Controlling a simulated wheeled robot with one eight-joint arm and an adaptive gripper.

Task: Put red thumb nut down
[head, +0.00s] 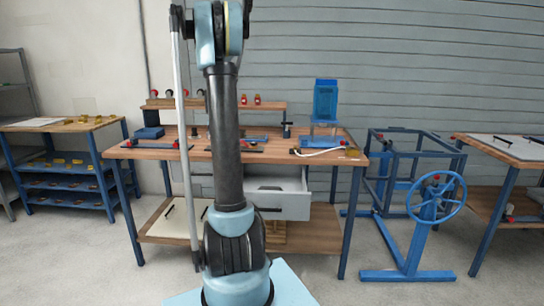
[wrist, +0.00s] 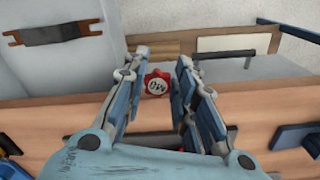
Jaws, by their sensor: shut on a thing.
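In the wrist view a red thumb nut (wrist: 158,84) with "M10" marking on its pale face, seen upside down, sits between the fingertips of my gripper (wrist: 160,68). The gripper is shut on it. The nut shows in front of the brown wooden bench top (wrist: 70,115), near its edge; I cannot tell its height above the wood. In the head view my arm rises past the top of the picture, and the gripper and held nut do not show.
The middle workbench (head: 128,153) has an open grey drawer (head: 283,202), a raised back shelf (head: 270,107) with several red-topped pieces, and a blue press (head: 325,100). A blue handwheel stand (head: 436,200) stands to the right. The floor in front is clear.

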